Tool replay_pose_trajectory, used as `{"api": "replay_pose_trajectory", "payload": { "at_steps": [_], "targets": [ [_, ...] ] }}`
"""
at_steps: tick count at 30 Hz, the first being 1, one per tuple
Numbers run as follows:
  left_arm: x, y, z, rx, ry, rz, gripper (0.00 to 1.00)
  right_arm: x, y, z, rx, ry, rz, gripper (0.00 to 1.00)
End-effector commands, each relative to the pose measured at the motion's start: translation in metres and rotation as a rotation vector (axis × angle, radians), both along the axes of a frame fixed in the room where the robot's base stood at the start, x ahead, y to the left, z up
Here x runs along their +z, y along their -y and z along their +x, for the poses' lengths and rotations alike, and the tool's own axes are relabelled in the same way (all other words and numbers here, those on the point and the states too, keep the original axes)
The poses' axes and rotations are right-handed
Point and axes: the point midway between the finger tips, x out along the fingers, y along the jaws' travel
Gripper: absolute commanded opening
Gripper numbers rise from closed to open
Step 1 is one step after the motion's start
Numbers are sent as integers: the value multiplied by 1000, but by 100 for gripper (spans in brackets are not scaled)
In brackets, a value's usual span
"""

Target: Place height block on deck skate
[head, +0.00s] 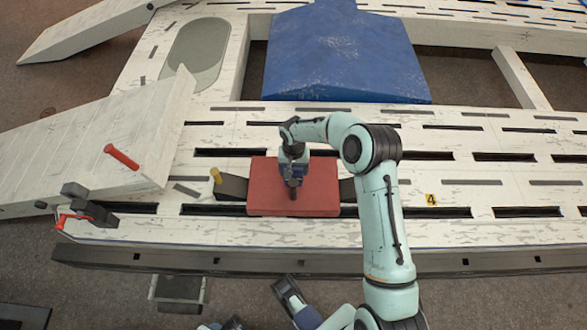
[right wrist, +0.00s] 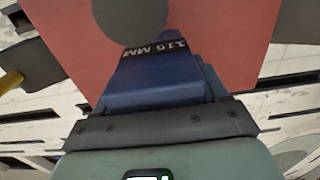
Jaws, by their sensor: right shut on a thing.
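The deck skate (head: 262,200) lies on the bench, with a flat red top, dark ends and a yellow knob at its left; its red top also fills much of the right wrist view (right wrist: 225,30). My right gripper (head: 293,181) is over the red top, shut on a small dark block, which I take for the height block (head: 292,194). In the right wrist view the block's dark round part (right wrist: 130,14) shows near a "115 MM" marking. I cannot tell whether it touches the red top. My left gripper (head: 288,292) is low at the bottom centre, its jaws unclear.
The slotted white bench (head: 480,228) has free surface right of the skate, near a yellow "4" tag (head: 431,199). A white ramp-like beam (head: 90,150) with a red handle (head: 122,157) and a clamp (head: 90,208) stand left. A blue panel (head: 345,55) lies behind.

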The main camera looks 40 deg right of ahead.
Motion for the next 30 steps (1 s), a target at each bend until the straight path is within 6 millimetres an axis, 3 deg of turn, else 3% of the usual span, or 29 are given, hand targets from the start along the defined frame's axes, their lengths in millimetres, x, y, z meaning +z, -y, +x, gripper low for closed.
{"api": "replay_pose_trajectory", "payload": {
  "at_steps": [3,4,6,17,20,30],
  "targets": [
    [-2,-1,2,2,5,2,43,-1,0,1,0,3,-1,3],
    [-2,-1,3,3,8,3,43,-3,0,0,0,-1,-1,76],
    [-2,-1,3,2,7,3,43,-2,0,0,0,-1,-1,98],
    [1,0,0,0,1,0,43,1,0,0,0,0,0,98],
    [4,2,-4,-4,-9,-5,43,13,0,0,1,2,-3,98],
    [22,14,-27,-29,-70,-34,43,86,0,1,1,4,-2,98]
  ]
}}
